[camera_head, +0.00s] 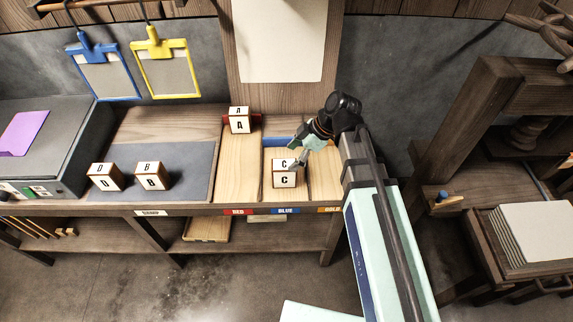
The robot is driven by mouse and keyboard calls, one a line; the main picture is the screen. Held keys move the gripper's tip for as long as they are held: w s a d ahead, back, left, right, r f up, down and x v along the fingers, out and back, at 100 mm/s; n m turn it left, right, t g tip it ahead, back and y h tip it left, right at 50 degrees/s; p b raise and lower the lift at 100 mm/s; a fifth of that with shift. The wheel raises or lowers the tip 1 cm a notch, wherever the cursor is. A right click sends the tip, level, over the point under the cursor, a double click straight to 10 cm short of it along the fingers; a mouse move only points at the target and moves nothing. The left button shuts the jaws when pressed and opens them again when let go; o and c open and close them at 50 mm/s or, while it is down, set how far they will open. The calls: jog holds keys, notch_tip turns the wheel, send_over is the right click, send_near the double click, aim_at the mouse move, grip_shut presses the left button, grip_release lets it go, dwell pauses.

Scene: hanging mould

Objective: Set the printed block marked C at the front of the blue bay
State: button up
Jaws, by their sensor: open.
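The printed block marked C (284,180) stands upright in the blue bay (285,198), toward the bay's front, with a strip of bare bay floor between it and the front edge. The blue bay has a blue strip at its back and a "BLUE" label (286,211) on the front edge. My gripper (294,163) is open, with its fingers at the upper right of block C. The fingers overlap the block's top in this view, and I cannot tell whether they touch it.
Block A (240,125) stands at the back of the red bay (237,180). Blocks D (105,182) and B (152,181) stand on the dark mat (190,185) at left. The gold bay (323,180) at right lies partly behind my arm.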

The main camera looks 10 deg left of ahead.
jog(key=shift+b+v, duration=0.45)
jog(key=shift+v, duration=1.75)
